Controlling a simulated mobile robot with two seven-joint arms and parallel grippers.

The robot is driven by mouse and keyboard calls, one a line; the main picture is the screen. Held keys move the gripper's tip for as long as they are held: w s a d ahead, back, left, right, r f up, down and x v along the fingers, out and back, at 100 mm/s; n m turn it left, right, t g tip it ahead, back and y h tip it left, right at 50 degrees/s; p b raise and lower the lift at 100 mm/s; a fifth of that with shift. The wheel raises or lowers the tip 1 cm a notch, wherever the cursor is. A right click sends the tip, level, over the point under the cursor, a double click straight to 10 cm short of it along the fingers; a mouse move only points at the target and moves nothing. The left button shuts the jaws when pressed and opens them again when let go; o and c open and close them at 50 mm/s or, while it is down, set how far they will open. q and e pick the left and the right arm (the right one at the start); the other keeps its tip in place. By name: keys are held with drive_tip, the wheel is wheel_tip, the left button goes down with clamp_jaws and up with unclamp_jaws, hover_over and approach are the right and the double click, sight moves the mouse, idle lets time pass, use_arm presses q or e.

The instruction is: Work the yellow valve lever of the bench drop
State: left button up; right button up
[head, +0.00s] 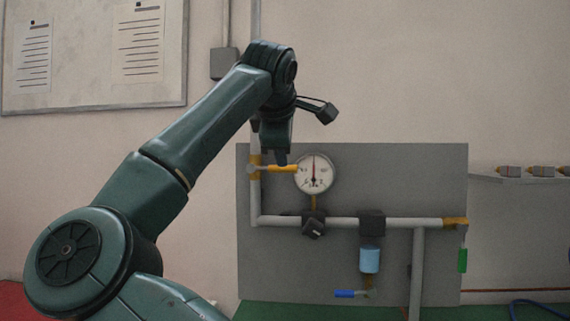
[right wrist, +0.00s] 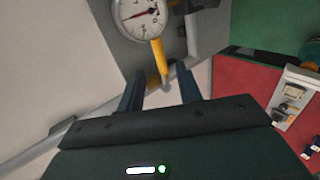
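The yellow valve lever (head: 285,168) lies level in the head view, reaching right from its valve (head: 254,167) on the grey vertical pipe. It also shows in the right wrist view (right wrist: 157,58), between and just beyond my finger ends. My right gripper (head: 280,158) points down at the lever from above, near its free end. In the right wrist view my right gripper (right wrist: 160,75) is open, one finger on each side of the lever. I cannot tell whether a finger touches it. My left gripper is not in view.
A round pressure gauge (head: 314,174) is close to the right of the lever. A grey pipe (head: 340,222) crosses the grey panel (head: 400,175) below. A green lever (head: 463,260) and a blue lever (head: 347,294) are farther right and lower. The wall stands behind.

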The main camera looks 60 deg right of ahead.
drive_tip(key=shift+v, duration=2.05)
